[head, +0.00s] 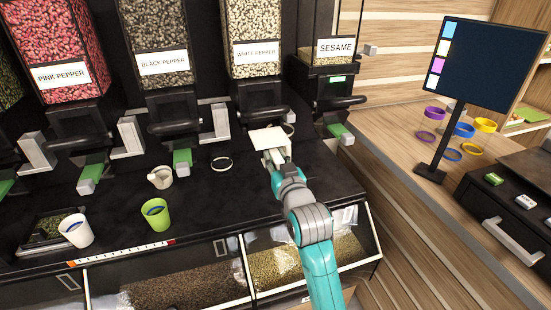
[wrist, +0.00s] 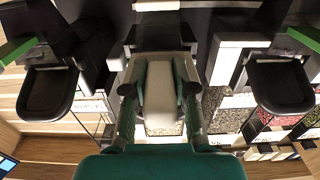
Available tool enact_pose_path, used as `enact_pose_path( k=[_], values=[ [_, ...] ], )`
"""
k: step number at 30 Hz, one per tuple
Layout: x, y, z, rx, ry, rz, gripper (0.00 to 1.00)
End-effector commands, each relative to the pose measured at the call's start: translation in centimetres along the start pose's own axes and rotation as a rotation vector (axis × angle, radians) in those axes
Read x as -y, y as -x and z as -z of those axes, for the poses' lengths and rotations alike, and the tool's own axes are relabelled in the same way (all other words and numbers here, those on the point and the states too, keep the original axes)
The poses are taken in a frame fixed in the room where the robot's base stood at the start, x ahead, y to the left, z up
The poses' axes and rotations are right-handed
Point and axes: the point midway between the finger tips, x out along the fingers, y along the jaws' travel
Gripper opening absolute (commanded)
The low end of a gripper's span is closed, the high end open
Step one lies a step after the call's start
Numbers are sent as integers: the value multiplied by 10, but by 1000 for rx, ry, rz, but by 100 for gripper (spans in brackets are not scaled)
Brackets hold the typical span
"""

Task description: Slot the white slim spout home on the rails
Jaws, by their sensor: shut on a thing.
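The white slim spout (head: 268,138) is in my gripper (head: 277,160), in front of and just below the dark outlet of the white pepper dispenser (head: 264,98). In the wrist view my gripper (wrist: 160,92) has its two fingers closed on both sides of the pale spout (wrist: 159,104). The far end of the spout lies close to the dark outlet block (wrist: 160,38). The rails are hidden, and I cannot tell whether the spout touches them.
Neighbouring dispensers for black pepper (head: 172,112) and sesame (head: 329,88) have green-tipped outlets. A monitor (head: 480,65) stands right.

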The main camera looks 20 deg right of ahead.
Motion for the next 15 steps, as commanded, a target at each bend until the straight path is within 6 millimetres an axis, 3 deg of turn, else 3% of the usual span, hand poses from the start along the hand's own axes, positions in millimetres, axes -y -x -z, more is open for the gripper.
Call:
enact_pose_path(
  k=[15],
  values=[
    [0,-7,1,-1,0,0,0]
  ],
)
